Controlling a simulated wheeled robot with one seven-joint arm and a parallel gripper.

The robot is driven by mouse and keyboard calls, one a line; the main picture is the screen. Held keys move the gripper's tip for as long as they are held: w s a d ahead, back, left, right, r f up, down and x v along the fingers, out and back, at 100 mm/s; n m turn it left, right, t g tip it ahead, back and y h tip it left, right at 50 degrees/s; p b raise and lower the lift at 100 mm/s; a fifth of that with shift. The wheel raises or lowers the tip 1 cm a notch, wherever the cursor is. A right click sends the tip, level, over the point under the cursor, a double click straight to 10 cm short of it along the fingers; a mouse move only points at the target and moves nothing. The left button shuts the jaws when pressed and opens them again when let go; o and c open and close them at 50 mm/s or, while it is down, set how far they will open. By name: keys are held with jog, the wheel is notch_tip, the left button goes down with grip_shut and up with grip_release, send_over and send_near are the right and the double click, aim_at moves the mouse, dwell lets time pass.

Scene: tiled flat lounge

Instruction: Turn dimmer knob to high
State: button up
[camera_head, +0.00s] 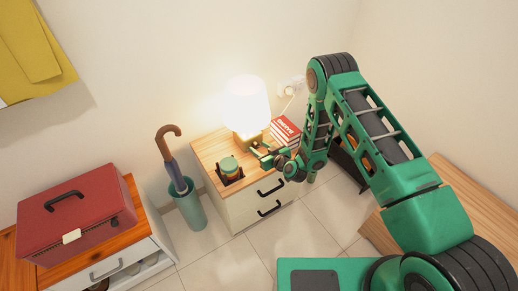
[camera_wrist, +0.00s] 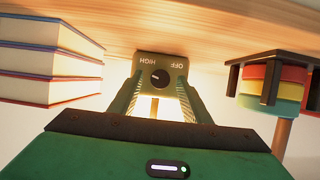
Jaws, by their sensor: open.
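The lit table lamp (camera_head: 246,103) stands on the wooden top of a small cabinet. In the wrist view, seen upside down, its dimmer panel (camera_wrist: 177,68) has OFF at right and HIGH at left. The round black dimmer knob (camera_wrist: 161,77) sits below the labels; its pale mark seems to point left, on the HIGH side. My gripper (camera_wrist: 160,92) is open, its fingers on either side of the panel front, with the knob between them and gaps beside it. In the head view my gripper (camera_head: 262,153) is at the lamp base; the knob is hidden there.
A round stack of coloured coasters in a dark holder (camera_head: 230,170) sits near the front left of the cabinet (camera_head: 262,199). An umbrella stand (camera_head: 188,207) and a red toolbox (camera_head: 77,216) are further left.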

jog(key=shift+w+a+f, duration=0.2)
jog(key=shift+w, duration=0.2)
jog(key=c, duration=1)
jog(key=shift+w+d+m+y, duration=0.1)
jog(key=shift+m+y, duration=0.3)
jog(key=shift+m, duration=0.1)
jog(key=shift+c, duration=0.2)
jog(key=shift+m+g+y, duration=0.4)
jog(key=shift+m+g, duration=0.1)
jog(key=o, duration=1)
jog(key=shift+o, duration=0.2)
